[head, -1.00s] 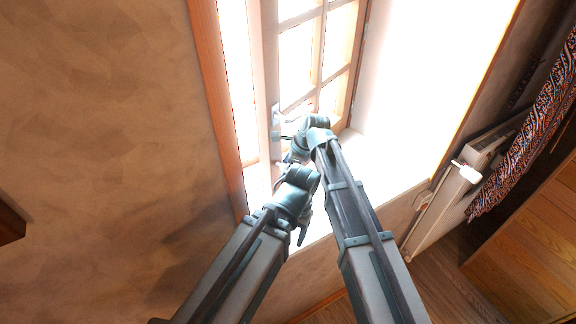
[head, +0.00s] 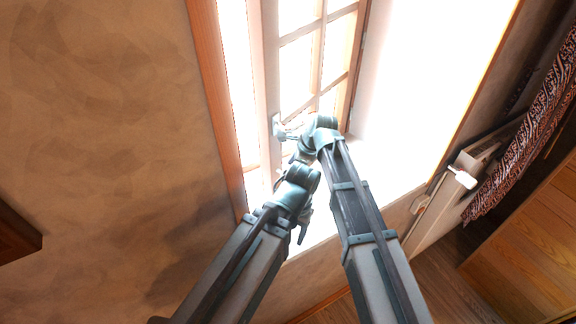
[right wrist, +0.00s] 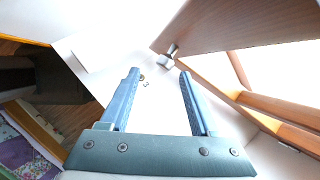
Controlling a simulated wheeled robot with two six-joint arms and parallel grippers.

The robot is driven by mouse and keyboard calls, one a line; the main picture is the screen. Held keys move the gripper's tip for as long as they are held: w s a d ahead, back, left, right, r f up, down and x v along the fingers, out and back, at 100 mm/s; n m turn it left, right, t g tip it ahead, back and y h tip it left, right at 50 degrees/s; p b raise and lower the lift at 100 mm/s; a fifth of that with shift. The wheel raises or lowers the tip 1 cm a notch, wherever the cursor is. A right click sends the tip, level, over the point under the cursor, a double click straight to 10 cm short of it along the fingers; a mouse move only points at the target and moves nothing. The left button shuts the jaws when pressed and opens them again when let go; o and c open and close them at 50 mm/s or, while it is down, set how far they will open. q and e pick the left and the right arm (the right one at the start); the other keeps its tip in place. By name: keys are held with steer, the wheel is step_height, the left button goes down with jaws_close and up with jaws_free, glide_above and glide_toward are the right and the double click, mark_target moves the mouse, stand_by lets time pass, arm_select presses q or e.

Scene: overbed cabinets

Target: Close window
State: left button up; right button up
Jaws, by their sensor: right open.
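The window sash (head: 270,90), a light wooden frame with several panes, stands in the bright window opening in the head view. In the right wrist view a wooden sash panel (right wrist: 225,25) fills the upper right. A small metal fitting, seemingly the handle (right wrist: 168,57), sits at its lower edge. My right gripper (right wrist: 158,71) is open and empty, its fingertips just short of this fitting. In the head view the right wrist hides most of that gripper beside the sash. My left gripper (head: 304,222) is lower, near the sill; its jaws are unclear.
A wooden window jamb (head: 215,100) and a plain wall (head: 100,130) lie to the left. A radiator (head: 440,205) and a patterned curtain (head: 525,150) are at the right. A dark wooden edge (head: 18,235) juts in at the far left.

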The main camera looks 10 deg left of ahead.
arm_select(q)
step_height(320, 180, up, 9)
steer(key=p, duration=0.7)
steer(key=shift+f+p, duration=0.15)
steer(key=shift+p, duration=0.15)
arm_select(e)
steer(key=v, duration=0.9)
steer(key=shift+r, duration=0.25)
steer(key=shift+s, duration=0.1)
